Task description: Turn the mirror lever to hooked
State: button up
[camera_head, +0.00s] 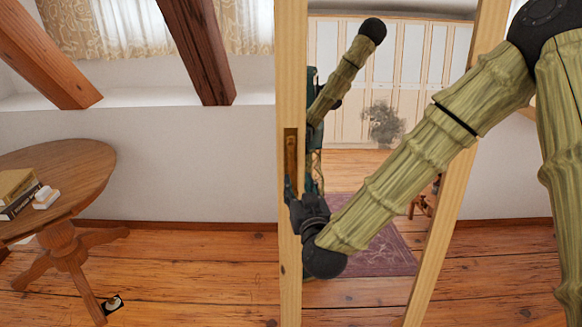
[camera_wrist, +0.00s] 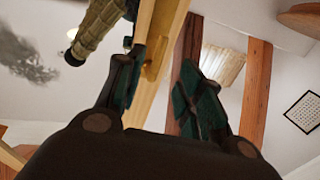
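The mirror (camera_head: 405,180) is tall, in a pale wooden frame (camera_head: 290,90), and reflects part of my arm. A narrow brown-gold fitting (camera_head: 291,155), which looks like the lever or its plate, is upright on the frame's left post. It also shows in the wrist view (camera_wrist: 154,62), beyond the fingers. My gripper (camera_head: 293,190) is at the left post, just below the fitting's visible part. In the wrist view my gripper (camera_wrist: 160,85) has its fingers spread, with the post between them in the picture. I cannot tell whether they touch it. The fitting's lower end is hidden in the head view.
A round wooden table (camera_head: 75,165) with books (camera_head: 17,190) stands at the left. Dark timber braces (camera_head: 200,50) slope by the curtained window (camera_head: 110,28). Wooden floor (camera_head: 190,265) is clear between table and mirror. A purple rug (camera_head: 395,255) shows in the mirror.

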aim_at(292, 168)
jog(key=w, duration=0.3)
jog(key=w+a+p, duration=0.1)
jog(key=w, duration=0.3)
jog(key=w+a+p, duration=0.1)
jog(key=w, duration=0.2)
jog(key=shift+w, duration=0.15)
jog(key=shift+c, duration=0.2)
grip_shut()
